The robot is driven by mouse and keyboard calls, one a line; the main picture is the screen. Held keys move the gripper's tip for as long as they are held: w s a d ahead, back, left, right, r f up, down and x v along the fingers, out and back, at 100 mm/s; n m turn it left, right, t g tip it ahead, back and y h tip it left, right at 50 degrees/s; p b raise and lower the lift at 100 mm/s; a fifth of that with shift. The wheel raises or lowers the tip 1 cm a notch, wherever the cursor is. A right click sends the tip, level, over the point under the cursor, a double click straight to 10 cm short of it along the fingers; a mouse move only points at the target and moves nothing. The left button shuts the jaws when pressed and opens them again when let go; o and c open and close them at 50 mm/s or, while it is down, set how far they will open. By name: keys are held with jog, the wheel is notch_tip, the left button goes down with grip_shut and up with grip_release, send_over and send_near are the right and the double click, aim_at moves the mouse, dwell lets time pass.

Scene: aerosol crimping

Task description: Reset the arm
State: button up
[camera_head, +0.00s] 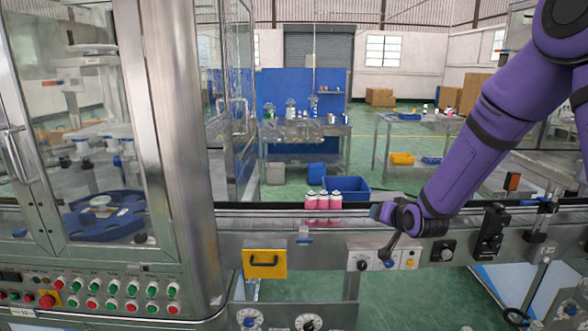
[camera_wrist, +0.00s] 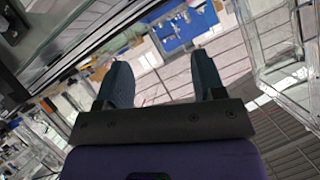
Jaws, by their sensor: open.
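My gripper (camera_wrist: 161,80) is open in the wrist view, its two dark fingers spread apart. Nothing is held between them; the tilted room shows through the gap. In the head view my purple arm reaches down from the upper right. Its dark wrist end hangs at the front of the conveyor, just right of the pink cans (camera_head: 323,203). The fingers are too small there to make out clearly, and I cannot tell whether they touch anything.
The conveyor (camera_head: 262,217) runs across the middle. A glass-doored machine (camera_head: 176,150) with a button panel (camera_head: 110,294) stands at the left. A yellow handled panel (camera_head: 265,263) is on the conveyor's front. A blue bin (camera_head: 345,187) and workbenches stand behind, with open green floor around.

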jog(key=s+d+r+n+g+h, duration=0.1)
jog(key=s+d+r+g, duration=0.1)
jog(key=s+r, duration=0.7)
jog(key=s+d+r+g, duration=0.1)
jog(key=s+r, duration=0.2)
jog(key=s, duration=0.7)
jog(key=s+d+r+n+g, duration=0.1)
jog(key=s+r, duration=0.3)
jog(key=s, duration=0.5)
jog(key=s+d+r+g+h, duration=0.1)
jog(key=s+r+g, duration=0.2)
jog(key=s, duration=0.7)
jog(key=shift+s+d+r+n, duration=0.15)
jog(key=shift+s+r+n, duration=0.15)
jog(key=shift+r+n, duration=0.15)
